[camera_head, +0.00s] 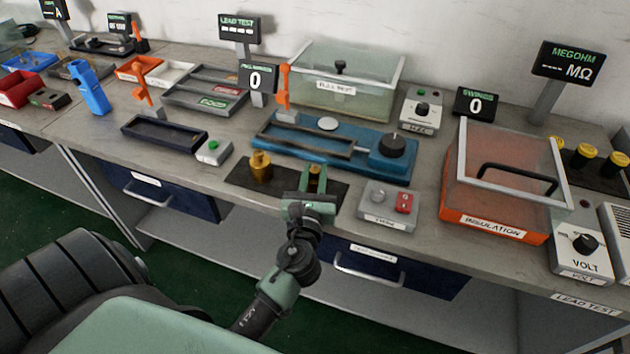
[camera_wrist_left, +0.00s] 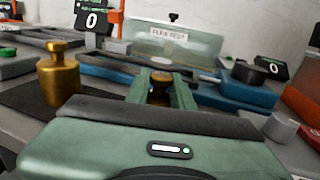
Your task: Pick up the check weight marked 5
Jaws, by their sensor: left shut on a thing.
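Two brass check weights are at the dark mat (camera_head: 240,178) on the bench front. One brass weight (camera_head: 261,167) stands upright on the mat, to the left of my left gripper (camera_head: 315,176); it is large at the left of the wrist view (camera_wrist_left: 58,80). My left gripper is shut on the other brass weight (camera_wrist_left: 161,82), whose knob shows between the fingers in the wrist view. Its lower part is hidden by the gripper, and I cannot tell if it touches the mat. No number is readable on either weight. My right gripper is not in view.
A blue flex-test fixture (camera_head: 290,154) with a black knob lies just behind the mat. A grey switch box (camera_head: 385,218) stands close at the right, and an orange insulation box (camera_head: 490,224) further right. A small green-button box (camera_head: 213,151) is at the left.

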